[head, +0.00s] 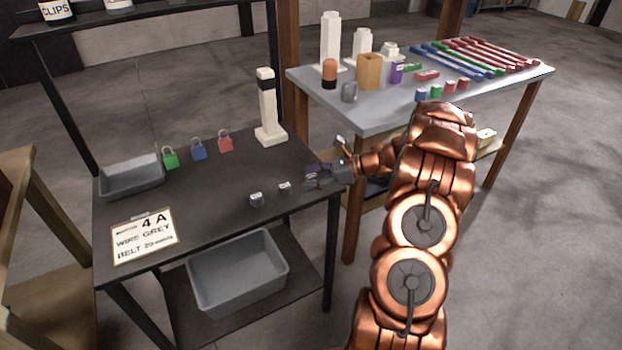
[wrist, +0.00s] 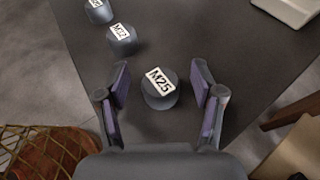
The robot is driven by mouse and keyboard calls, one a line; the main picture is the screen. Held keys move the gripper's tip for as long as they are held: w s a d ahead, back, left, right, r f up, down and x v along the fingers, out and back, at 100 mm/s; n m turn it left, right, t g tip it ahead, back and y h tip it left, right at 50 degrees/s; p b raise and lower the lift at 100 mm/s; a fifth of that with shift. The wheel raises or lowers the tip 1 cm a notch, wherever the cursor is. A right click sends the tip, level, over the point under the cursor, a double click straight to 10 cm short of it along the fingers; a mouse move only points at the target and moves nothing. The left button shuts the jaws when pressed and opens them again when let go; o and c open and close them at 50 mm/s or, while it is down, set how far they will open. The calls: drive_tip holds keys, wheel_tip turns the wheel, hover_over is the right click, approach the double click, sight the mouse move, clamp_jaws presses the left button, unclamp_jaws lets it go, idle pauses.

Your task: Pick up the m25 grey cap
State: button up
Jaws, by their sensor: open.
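The M25 grey cap (wrist: 158,92) stands on the dark table in the wrist view, its white label reading M25. It lies between the two purple-padded fingers of my gripper (wrist: 161,70), with a visible gap on each side. My gripper is open and holds nothing. In the head view, my gripper (head: 316,176) is low over the right edge of the dark table and hides most or all of the M25 cap.
A grey cap labelled M32 (wrist: 121,39) and another grey cap (wrist: 97,11) stand up and left in the wrist view. The dark table (head: 210,230) also holds padlocks (head: 198,150), a white post (head: 269,115), a grey tray (head: 131,177) and a sign (head: 145,236).

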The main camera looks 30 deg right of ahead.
drive_tip(key=c, duration=1)
drive_tip(key=shift+r, duration=0.1)
drive_tip(key=shift+c, duration=0.2)
